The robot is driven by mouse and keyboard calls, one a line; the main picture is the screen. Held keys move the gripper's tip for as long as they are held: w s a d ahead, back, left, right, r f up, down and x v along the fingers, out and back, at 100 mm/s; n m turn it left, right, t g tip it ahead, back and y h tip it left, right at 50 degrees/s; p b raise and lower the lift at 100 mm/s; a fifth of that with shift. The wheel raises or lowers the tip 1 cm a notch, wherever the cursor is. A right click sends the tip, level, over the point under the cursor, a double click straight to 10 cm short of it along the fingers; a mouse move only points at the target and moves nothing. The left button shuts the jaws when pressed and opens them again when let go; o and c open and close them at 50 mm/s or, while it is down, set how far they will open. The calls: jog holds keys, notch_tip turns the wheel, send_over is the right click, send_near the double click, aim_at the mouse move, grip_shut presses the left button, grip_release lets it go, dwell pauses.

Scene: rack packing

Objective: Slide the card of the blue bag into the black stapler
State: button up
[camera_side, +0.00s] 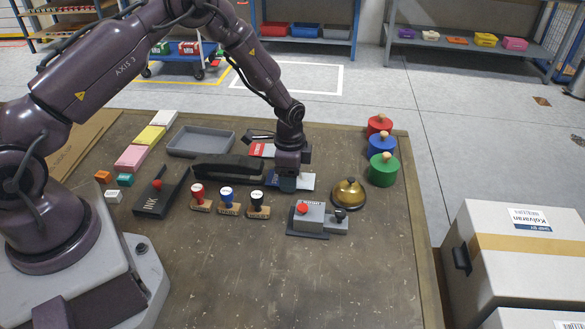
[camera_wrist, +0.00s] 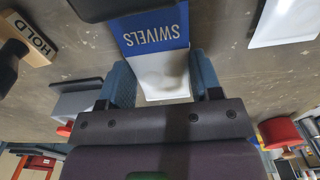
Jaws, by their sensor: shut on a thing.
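The blue bag has a blue card (camera_wrist: 155,30) lettered SWIVELS and a white body (camera_wrist: 165,75). In the side view the bag's blue card (camera_side: 280,183) shows just below my gripper (camera_side: 289,176). In the wrist view my gripper (camera_wrist: 165,88) is shut on the white body, and the card points away from the jaws. The long black stapler (camera_side: 225,168) lies left of my gripper in the side view. A black end at the wrist view's top left, seemingly the stapler (camera_wrist: 97,8), is close to the card. I cannot tell whether they touch.
Several stamps (camera_side: 228,202) stand in front of the stapler, and a grey tray (camera_side: 200,142) behind it. A red-topped bag (camera_side: 262,150) lies behind my gripper. A grey device (camera_side: 309,216) and a brass bell (camera_side: 349,193) stand in front and right. The front table area is clear.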

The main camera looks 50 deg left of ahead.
aim_at(273, 177)
jog(key=shift+s+a, duration=1.45)
jog(key=shift+s, duration=0.05)
jog(key=o, duration=1)
jog(key=shift+r, duration=0.15)
